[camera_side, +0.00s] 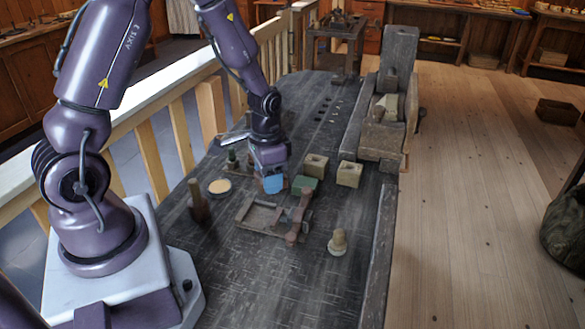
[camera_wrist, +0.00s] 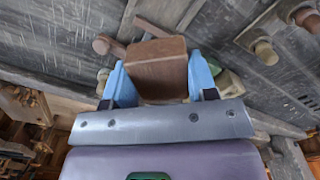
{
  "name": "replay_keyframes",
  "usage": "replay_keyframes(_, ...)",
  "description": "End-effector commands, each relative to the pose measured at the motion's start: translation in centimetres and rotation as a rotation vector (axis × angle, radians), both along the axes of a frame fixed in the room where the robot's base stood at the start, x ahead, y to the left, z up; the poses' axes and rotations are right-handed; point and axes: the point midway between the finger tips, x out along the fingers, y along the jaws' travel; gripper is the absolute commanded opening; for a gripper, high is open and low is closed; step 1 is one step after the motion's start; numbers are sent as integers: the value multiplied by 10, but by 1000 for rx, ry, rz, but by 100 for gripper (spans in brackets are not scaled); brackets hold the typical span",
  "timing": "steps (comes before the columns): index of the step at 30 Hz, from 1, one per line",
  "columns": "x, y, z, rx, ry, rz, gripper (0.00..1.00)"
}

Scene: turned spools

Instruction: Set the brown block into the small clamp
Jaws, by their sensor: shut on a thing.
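The brown block (camera_wrist: 158,68) is between the two blue fingers of my gripper (camera_wrist: 160,85) in the wrist view, pressed from both sides. In the side view my gripper (camera_side: 273,183) points down above the dark bench, and its fingers hide most of the block. A low wooden frame (camera_side: 244,222), which looks like the small clamp, lies in front of and below the gripper. A brown turned piece (camera_side: 300,212) lies along its right side, beside a green block (camera_side: 304,184). I cannot tell whether the held block touches anything below.
Two pale blocks with holes (camera_side: 316,165) (camera_side: 349,174) stand to the right. A pale spool (camera_side: 338,243) stands in front. A dark peg (camera_side: 198,203) and a pale disc (camera_side: 219,186) are to the left. A big wooden vise (camera_side: 385,135) is at the back right.

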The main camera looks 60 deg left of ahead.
Motion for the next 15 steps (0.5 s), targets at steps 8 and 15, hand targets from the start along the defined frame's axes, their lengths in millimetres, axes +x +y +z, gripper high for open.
replay_keyframes(8,-25,11,-14,0,0,651,30)
replay_keyframes(15,-23,11,-15,0,-1,869,30)
